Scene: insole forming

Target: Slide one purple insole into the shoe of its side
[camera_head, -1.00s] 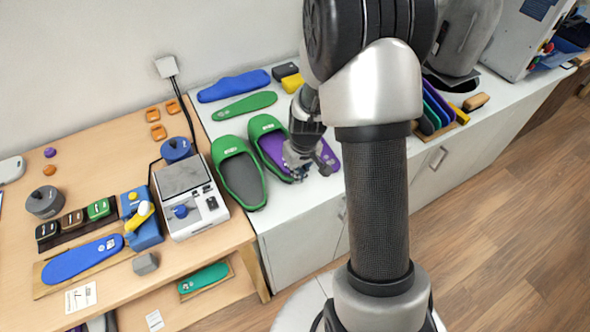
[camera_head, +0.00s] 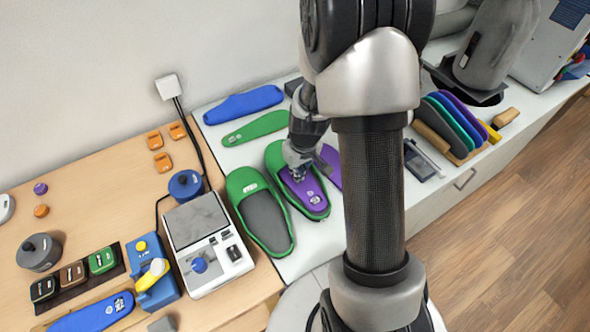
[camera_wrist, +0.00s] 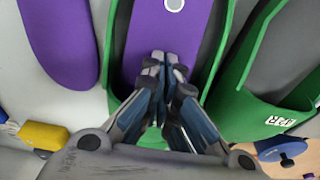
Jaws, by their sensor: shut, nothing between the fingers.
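Two green shoes lie side by side on the white counter. The left shoe (camera_head: 240,187) shows a bare dark grey inside. The right shoe (camera_head: 274,158) has a purple insole (camera_head: 311,191) lying lengthwise in it, its round pale mark showing in the wrist view (camera_wrist: 173,4). Its front end is hidden by my gripper. A second purple insole (camera_head: 333,163) lies on the counter to the right, partly behind my arm; it also shows in the wrist view (camera_wrist: 62,35). My gripper (camera_wrist: 163,62) is shut and empty, fingertips over the insole near the shoe's upper; contact is unclear.
A green insole (camera_head: 255,128) and a blue insole (camera_head: 243,104) lie behind the shoes. A scale (camera_head: 205,240) stands left of them. A rack of coloured sheets (camera_head: 447,122) stands right of my arm. A yellow-and-grey block (camera_wrist: 42,135) lies near the loose insole.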

